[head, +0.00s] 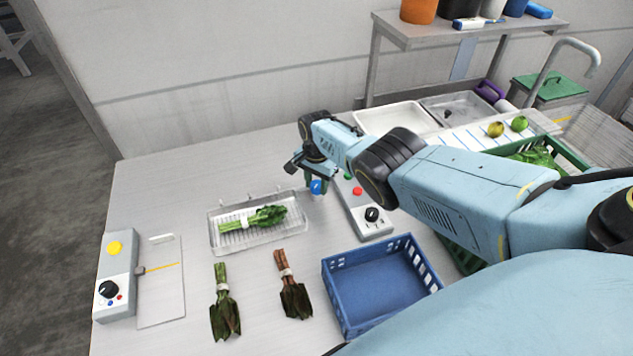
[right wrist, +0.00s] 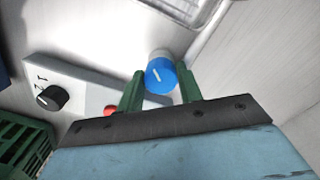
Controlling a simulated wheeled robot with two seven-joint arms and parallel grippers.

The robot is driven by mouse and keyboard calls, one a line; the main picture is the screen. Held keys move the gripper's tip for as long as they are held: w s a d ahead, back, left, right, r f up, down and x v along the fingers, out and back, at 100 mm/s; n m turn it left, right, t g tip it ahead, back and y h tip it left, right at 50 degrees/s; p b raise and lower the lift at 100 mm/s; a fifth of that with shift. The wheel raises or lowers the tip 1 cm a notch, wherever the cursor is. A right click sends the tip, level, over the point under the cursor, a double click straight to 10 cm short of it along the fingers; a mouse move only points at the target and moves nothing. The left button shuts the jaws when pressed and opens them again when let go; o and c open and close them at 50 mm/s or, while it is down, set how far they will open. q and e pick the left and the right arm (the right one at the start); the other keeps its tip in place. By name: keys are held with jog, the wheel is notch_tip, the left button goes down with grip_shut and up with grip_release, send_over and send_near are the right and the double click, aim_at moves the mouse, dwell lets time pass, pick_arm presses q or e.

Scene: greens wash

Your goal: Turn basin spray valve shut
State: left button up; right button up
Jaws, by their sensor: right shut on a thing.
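The spray valve is a round blue knob (head: 316,187) with a white line mark, just right of the clear wash basin (head: 215,238). In the right wrist view the blue knob (right wrist: 161,76) sits between the two green fingers, its white line slanting. My right gripper (head: 314,180) is shut on the knob, reaching in from the right. The right gripper (right wrist: 160,90) hides part of the valve's body. The basin holds a bunch of leafy greens (head: 256,218). My left gripper is not in view.
A grey control box with a black dial (head: 372,214) and red button (head: 357,191) stands close to the gripper. A blue crate (head: 378,296) stands in front. Two bunches of greens (head: 224,305) (head: 293,288) lie before the basin. Another control box (head: 115,272) stands at left.

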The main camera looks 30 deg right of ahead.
aim_at(317, 184)
jog(key=shift+w+r+m, duration=0.1)
jog(key=shift+m, duration=0.4)
jog(key=o, duration=1)
jog(key=shift+r+p, duration=0.45)
jog(key=shift+p, duration=0.05)
notch_tip(317, 184, up, 8)
jog(key=p, duration=0.5)
jog(key=shift+f, duration=0.25)
jog(key=shift+r, duration=2.45)
